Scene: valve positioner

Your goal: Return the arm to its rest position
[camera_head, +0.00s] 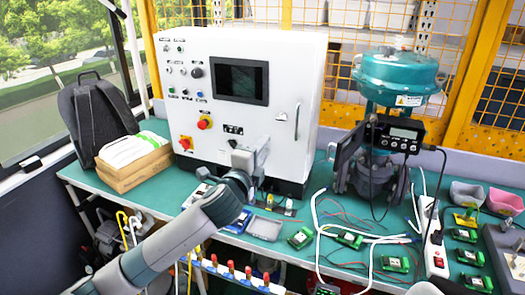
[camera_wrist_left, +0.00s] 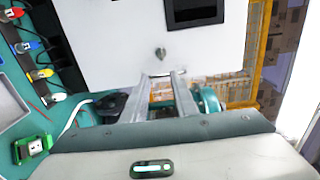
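My left arm comes in from the lower left in the head view. My left gripper (camera_head: 250,155) is in front of the lower part of the white control cabinet (camera_head: 310,75). In the left wrist view its two fingers (camera_wrist_left: 161,76) stand apart with nothing between them, and the cabinet face (camera_wrist_left: 110,40) is beyond them. The valve with the teal actuator (camera_head: 398,75) and the black positioner (camera_head: 397,133) stands to the right of the cabinet, apart from my left gripper. My right gripper does not show in either view.
The green bench (camera_head: 170,188) carries a cardboard box (camera_head: 135,170), a backpack (camera_head: 97,120), a grey tray (camera_head: 264,228), several green circuit boards (camera_head: 349,239), loose cables and a white power strip (camera_head: 436,255). Yellow mesh fencing (camera_head: 470,70) stands behind.

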